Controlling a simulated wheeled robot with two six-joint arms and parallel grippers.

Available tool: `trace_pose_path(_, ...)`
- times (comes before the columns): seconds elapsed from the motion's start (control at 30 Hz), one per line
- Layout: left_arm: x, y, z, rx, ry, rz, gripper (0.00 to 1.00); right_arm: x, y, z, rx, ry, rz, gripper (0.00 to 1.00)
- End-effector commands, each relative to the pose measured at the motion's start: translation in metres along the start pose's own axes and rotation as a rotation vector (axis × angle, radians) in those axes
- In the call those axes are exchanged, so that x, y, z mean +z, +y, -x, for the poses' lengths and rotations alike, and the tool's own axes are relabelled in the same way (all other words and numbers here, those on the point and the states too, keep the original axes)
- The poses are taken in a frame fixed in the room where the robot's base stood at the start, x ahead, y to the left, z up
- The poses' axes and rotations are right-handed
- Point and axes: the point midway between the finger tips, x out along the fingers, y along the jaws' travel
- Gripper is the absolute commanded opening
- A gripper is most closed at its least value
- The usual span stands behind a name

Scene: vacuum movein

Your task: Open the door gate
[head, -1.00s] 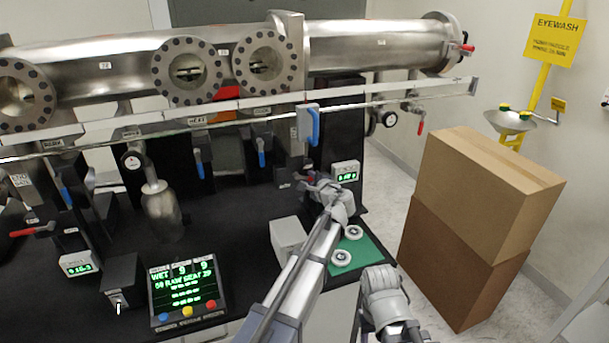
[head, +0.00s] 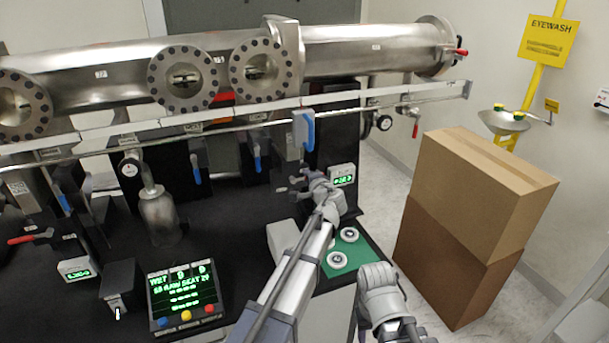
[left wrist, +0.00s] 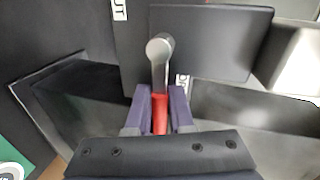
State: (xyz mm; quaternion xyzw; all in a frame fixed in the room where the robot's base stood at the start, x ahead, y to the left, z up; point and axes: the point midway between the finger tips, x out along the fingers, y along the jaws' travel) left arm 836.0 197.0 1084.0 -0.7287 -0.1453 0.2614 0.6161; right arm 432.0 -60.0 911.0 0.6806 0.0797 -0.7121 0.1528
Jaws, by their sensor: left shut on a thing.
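My left gripper (head: 308,181) is at the dark valve panel, below the blue-handled lever (head: 309,133) and left of a small readout box (head: 342,174). In the left wrist view its purple fingers (left wrist: 158,118) are shut on a red-gripped lever (left wrist: 160,103). The lever's bare metal part (left wrist: 158,55) rises from between the fingers and bends at its top, in front of a dark plate (left wrist: 220,40). In the head view the red lever is hidden or too small to tell. My right gripper is not in view; only a grey arm link shows at the bottom.
A long steel pipe (head: 350,48) with round flanged ports runs above the panel, with a metal rail (head: 400,97) below it. A control screen (head: 185,292) stands front left. A green mat (head: 355,258) lies beside my arm. Stacked cardboard boxes (head: 485,190) stand at the right.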

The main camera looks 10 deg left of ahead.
Motion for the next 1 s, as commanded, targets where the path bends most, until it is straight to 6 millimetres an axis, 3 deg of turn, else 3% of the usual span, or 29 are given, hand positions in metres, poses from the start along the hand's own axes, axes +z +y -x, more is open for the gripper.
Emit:
trace_pose_path(0.3,-0.003,-0.005,-0.003,-0.01,0.007,-0.007,0.0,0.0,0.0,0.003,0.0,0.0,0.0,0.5)
trace_pose_path(0.33,-0.003,-0.005,-0.003,-0.011,0.007,-0.008,0.24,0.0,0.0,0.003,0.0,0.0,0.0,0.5)
trace_pose_path(0.53,-0.003,-0.004,-0.002,-0.009,0.005,-0.007,0.47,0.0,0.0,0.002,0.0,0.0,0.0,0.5)
trace_pose_path(0.83,-0.002,-0.003,0.0,-0.006,0.004,-0.007,0.48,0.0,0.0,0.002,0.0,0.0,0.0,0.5)
trace_pose_path(1.0,-0.001,-0.003,0.011,-0.006,0.004,-0.007,0.48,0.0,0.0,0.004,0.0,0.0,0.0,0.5)
